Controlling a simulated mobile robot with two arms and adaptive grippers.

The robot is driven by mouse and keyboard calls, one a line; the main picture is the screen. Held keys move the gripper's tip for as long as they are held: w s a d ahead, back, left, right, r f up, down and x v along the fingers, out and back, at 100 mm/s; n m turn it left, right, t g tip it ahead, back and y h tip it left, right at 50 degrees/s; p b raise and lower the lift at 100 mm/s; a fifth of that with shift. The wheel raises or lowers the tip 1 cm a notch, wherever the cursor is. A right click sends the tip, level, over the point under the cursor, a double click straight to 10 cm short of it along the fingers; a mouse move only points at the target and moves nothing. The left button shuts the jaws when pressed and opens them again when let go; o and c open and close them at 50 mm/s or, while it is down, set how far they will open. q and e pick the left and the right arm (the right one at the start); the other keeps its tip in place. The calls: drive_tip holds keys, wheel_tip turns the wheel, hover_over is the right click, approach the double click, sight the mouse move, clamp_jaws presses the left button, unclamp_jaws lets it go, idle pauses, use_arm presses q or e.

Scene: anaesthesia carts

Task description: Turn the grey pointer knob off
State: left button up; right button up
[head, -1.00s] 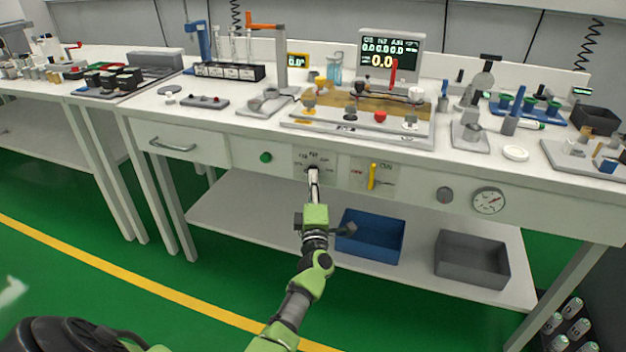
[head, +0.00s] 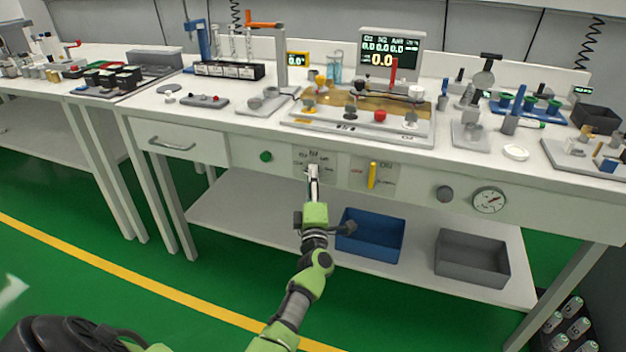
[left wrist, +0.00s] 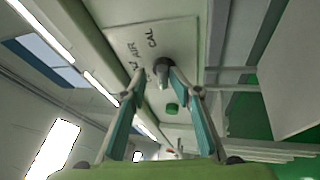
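The grey pointer knob (left wrist: 162,66) sits on a pale plate (left wrist: 182,36) on the bench front, with AIR and CAL marked beside it. Its pointer faces down the picture in the left wrist view. My left gripper (head: 314,171) is right at the knob in the head view and hides most of it. In the left wrist view its two fingers stand apart, one on each side of the knob. The right finger is close to the knob and a gap shows at the left finger; contact is unclear. My right gripper is not in view.
A green button (head: 265,157) is left of the plate and a yellow lever (head: 373,175) is right of it. Farther right are a round grey knob (head: 445,194) and a gauge (head: 489,200). A blue bin (head: 370,247) and a grey bin (head: 472,272) stand on the lower shelf.

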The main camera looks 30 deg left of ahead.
use_arm(q)
drive_tip(key=v, duration=1.1)
drive_tip(key=shift+s+d+f, duration=0.15)
drive_tip(key=shift+s+d, duration=0.05)
drive_tip(key=shift+s, duration=0.05)
